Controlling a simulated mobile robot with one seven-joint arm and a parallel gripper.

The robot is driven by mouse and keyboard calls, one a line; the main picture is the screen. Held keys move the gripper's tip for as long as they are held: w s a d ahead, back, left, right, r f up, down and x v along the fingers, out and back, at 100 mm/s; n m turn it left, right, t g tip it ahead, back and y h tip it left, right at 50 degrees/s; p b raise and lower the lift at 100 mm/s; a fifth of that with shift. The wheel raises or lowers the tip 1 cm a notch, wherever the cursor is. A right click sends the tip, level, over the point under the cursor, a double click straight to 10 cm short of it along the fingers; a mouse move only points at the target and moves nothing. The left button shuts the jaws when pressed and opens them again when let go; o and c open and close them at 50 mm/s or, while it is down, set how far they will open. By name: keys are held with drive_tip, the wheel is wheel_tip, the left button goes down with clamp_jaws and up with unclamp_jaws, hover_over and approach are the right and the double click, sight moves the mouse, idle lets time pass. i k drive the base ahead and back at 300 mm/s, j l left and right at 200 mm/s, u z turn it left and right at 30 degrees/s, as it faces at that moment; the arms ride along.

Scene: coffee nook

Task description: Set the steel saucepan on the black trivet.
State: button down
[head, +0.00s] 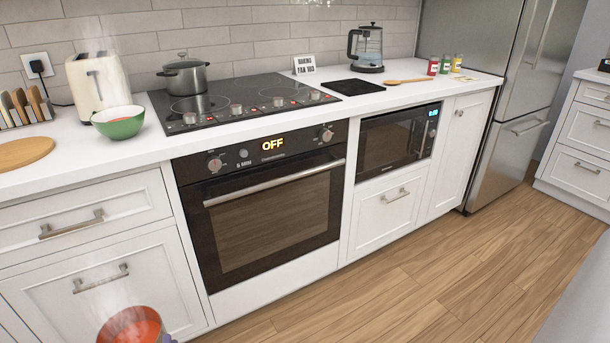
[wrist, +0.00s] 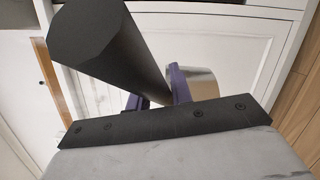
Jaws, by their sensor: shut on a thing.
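My gripper (wrist: 158,98) is shut on the black handle of the steel saucepan (wrist: 204,85) in the wrist view. The handle (wrist: 108,42) runs from the upper left down between the purple fingers. In the head view the saucepan (head: 131,327) shows at the bottom edge, in front of the left drawers and below counter height. It holds an orange-red, steaming content; its lower part is cut off. A bit of my purple finger shows beside it. The black trivet (head: 353,87) lies flat and bare on the counter, right of the cooktop.
A lidded grey pot (head: 184,76) stands on the black cooktop (head: 240,98). A green bowl (head: 119,122) and a steaming toaster (head: 97,83) stand left.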

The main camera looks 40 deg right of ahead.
sight(372, 86)
drive_tip(key=z, duration=1)
